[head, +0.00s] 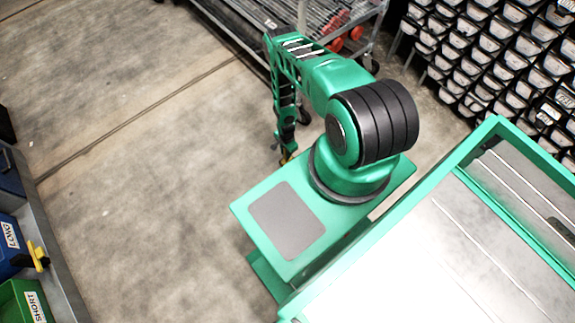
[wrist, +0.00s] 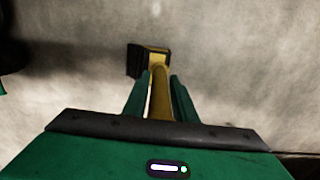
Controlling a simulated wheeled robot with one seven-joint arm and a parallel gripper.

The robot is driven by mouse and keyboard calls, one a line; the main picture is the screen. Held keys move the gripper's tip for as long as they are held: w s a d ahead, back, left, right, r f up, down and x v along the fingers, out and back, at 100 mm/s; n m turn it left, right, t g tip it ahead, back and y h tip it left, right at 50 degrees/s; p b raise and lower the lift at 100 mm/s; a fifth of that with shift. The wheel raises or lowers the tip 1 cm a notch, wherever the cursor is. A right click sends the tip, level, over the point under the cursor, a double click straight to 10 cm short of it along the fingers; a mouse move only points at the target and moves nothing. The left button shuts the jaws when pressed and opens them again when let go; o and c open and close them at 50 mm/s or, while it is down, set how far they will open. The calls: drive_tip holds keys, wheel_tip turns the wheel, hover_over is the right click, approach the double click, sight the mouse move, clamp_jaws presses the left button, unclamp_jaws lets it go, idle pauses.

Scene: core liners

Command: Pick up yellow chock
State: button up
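A yellow and black piece (wrist: 155,62), which looks like the yellow chock, shows in the wrist view. Its yellow bar runs back between the two green fingers of my gripper (wrist: 160,95), which close in on both sides of it. Its black end lies just beyond the left fingertip. In the head view my gripper (head: 285,150) hangs down behind my green base, with a small yellow spot (head: 287,158) at its tip. Another yellow and black piece (head: 37,256) sits at the far left, by the bins.
A blue bin (head: 10,240) marked LONG and a green bin (head: 25,300) marked SHORT stand on a grey bench at left. A metal rack (head: 330,20) with red items is at the back. Shelves of core liners (head: 490,50) fill the upper right. The concrete floor (head: 130,150) is clear.

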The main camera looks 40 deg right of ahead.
clamp_jaws()
idle(1.2)
